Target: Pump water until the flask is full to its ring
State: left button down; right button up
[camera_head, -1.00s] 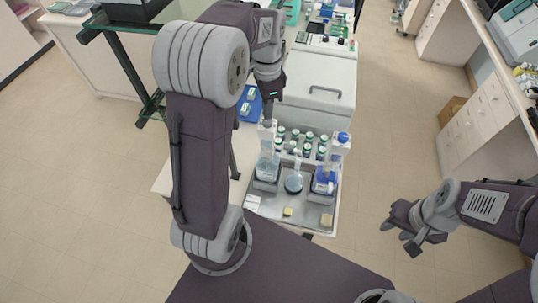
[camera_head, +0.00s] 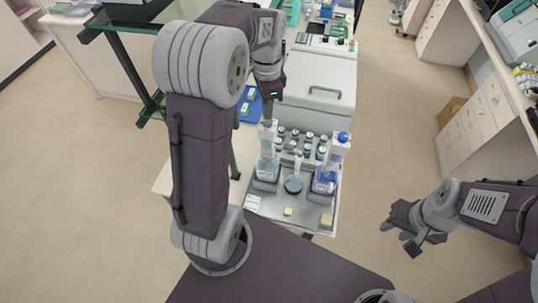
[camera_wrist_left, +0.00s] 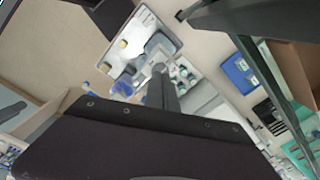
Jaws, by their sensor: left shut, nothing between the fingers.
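A small round flask (camera_head: 293,184) with a narrow neck stands on the grey tray, between two pump bottles; its water level and ring are too small to read. The left pump bottle (camera_head: 266,168) holds pale clear liquid and has a white pump top. The right pump bottle (camera_head: 323,180) holds blue liquid and has a blue cap. My left gripper (camera_head: 267,123) is shut and empty, pointing down at the left bottle's pump top; I cannot tell whether it touches. Its shut fingers show in the left wrist view (camera_wrist_left: 160,72). My right gripper (camera_head: 400,238) is open and empty, away from the bench.
Several dark-capped small bottles (camera_head: 308,143) stand in a rack behind the flask. A large lidded box (camera_head: 318,85) stands behind. Open floor lies to the right.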

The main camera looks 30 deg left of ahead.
pick_arm(q)
jog(key=shift+f, duration=0.1)
dwell(0.4)
jog(key=shift+f+b, duration=0.9)
jog(key=shift+f, duration=0.3)
jog(key=shift+s+f, duration=0.1)
notch_tip(320, 180, up, 3)
jog(key=p, duration=0.3)
jog(key=shift+f, duration=0.1)
jog(key=shift+f, duration=0.15)
dwell(0.9)
